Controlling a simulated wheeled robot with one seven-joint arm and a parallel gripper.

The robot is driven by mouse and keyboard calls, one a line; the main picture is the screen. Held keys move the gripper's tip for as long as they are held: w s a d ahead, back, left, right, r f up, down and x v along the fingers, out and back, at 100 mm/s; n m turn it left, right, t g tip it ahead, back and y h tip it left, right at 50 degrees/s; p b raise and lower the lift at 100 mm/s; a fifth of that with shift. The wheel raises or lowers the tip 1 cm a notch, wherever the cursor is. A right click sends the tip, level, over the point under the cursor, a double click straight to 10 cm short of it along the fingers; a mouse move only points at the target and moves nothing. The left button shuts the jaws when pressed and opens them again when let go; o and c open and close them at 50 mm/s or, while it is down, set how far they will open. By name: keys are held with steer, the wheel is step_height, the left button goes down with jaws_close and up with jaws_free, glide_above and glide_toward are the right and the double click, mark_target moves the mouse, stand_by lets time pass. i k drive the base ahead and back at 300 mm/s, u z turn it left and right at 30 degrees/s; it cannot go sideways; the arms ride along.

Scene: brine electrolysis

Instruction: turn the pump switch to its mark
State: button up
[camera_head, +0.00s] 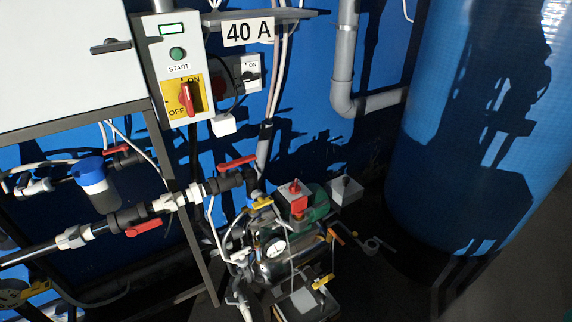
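A grey control box on the blue wall carries a red rotary switch (187,99) on a yellow plate (172,91). The plate reads ON at the upper right and OFF at the lower left; the red handle stands nearly upright. A smaller grey box to its right has a black knob (250,75) with ON above it; its exact angle is too small to tell. No label naming the pump is readable, so I cannot tell which one is the pump switch. My gripper is not in view, and nothing touches either switch.
A green button (177,54) marked START sits above the red switch. A 40 A sign (248,31) hangs nearby. Below are pipes with red-handled valves (238,162) and a pressure gauge (275,248). A large blue tank (480,130) fills the right side. A white cabinet (60,60) stands left.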

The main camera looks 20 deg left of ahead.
mark_target(294, 188)
steer(key=u, duration=0.45)
steer(key=i, duration=0.95)
steer(key=u, duration=0.45)
